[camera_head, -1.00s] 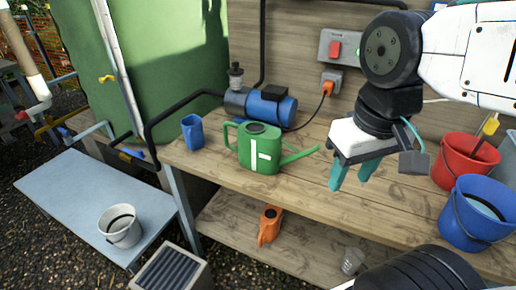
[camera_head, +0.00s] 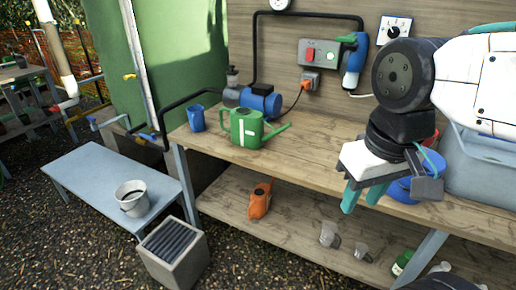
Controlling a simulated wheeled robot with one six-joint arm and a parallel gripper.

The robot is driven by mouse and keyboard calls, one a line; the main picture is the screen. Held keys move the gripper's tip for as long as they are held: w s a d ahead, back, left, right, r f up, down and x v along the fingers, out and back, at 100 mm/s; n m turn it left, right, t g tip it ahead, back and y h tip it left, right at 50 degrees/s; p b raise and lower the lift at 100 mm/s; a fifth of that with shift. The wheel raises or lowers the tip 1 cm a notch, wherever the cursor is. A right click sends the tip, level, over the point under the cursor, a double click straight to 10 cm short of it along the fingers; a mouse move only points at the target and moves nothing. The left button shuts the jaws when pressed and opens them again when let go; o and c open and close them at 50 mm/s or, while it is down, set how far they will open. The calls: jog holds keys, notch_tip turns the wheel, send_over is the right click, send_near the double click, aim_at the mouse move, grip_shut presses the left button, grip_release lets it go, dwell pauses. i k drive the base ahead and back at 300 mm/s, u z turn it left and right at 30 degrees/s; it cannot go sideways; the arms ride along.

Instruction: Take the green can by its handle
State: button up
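The green can (camera_head: 245,131) is a watering can with a white mark on its side. It stands upright on the wooden bench top (camera_head: 310,142), with its spout to the right and its handle (camera_head: 225,121) on the left. My gripper (camera_head: 363,197) hangs at the right, in front of the bench, with its teal fingers pointing down. The fingers are apart with nothing between them. The gripper is well to the right of the can and does not touch it.
A blue jug (camera_head: 197,118) stands left of the can, and a blue pump (camera_head: 262,100) sits behind it. Blue buckets (camera_head: 400,191) and a grey-blue bin (camera_head: 480,170) are at the right. An orange can (camera_head: 260,201) is on the lower shelf. The bench between can and gripper is clear.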

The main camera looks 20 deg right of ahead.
aim_at(247, 125)
jog(key=z, duration=1.2)
jog(key=k, duration=0.1)
jog(key=u, duration=2.65)
jog(key=i, duration=0.65)
jog(key=u, duration=0.65)
jog(key=i, duration=0.75)
jog(key=z, duration=0.5)
jog(key=i, duration=0.75)
jog(key=z, duration=0.95)
jog(key=i, duration=0.35)
jog(key=z, duration=0.45)
